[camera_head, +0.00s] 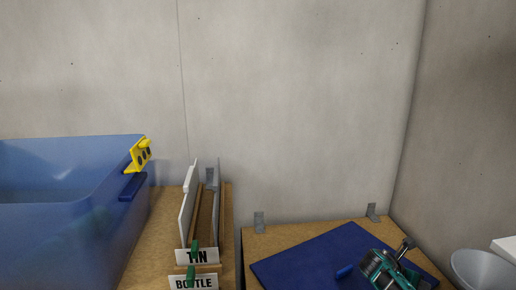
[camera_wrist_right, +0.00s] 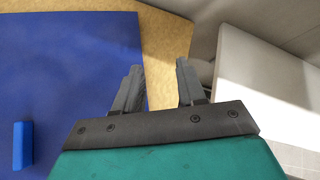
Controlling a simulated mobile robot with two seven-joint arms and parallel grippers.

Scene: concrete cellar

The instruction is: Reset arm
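My right gripper (camera_head: 402,262), teal with dark grey fingers, is above the right part of a dark blue mat (camera_head: 310,262) at the lower right of the head view. In the right wrist view the two fingers of this gripper (camera_wrist_right: 157,85) stand apart with nothing between them. Beneath them are the mat's edge and bare brown board. My left gripper is not in view.
A small blue bar (camera_wrist_right: 22,145) is on the mat. A large blue bin (camera_head: 60,215) with a yellow clip (camera_head: 140,154) stands left. Dividers carry TIN (camera_head: 197,256) and BOTTLE (camera_head: 194,282) signs. A pale bowl (camera_head: 482,270) is at right. Concrete walls close the back and right.

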